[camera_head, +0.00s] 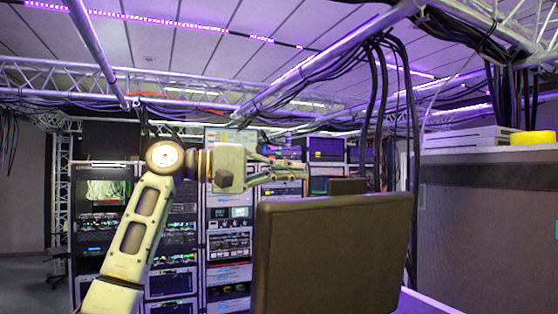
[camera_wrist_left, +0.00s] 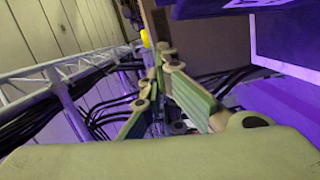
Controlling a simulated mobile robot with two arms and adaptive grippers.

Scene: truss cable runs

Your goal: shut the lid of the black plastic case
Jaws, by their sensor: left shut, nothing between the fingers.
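The raised lid of the black plastic case (camera_head: 332,255) stands upright, slightly tilted, in the lower middle of the head view. Its broad dark face hides the rest of the case. My left gripper (camera_head: 304,172) is above the lid's top edge, toward its left part, with fingers pointing right. It looks apart from the lid, though the depth between them is hard to judge. The left wrist view shows its green-padded fingers (camera_wrist_left: 160,58) shut and empty. A dark panel (camera_wrist_left: 285,38) at that view's upper right may be part of the case; I cannot tell. My right gripper is not in view.
A purple-lit surface (camera_head: 428,304) shows right of the lid. A small dark panel (camera_head: 348,187) rises behind it. Equipment racks (camera_head: 230,240) stand at the back. Black cables (camera_head: 378,110) hang from the truss above right. A tall grey cabinet (camera_head: 480,220) stands on the right.

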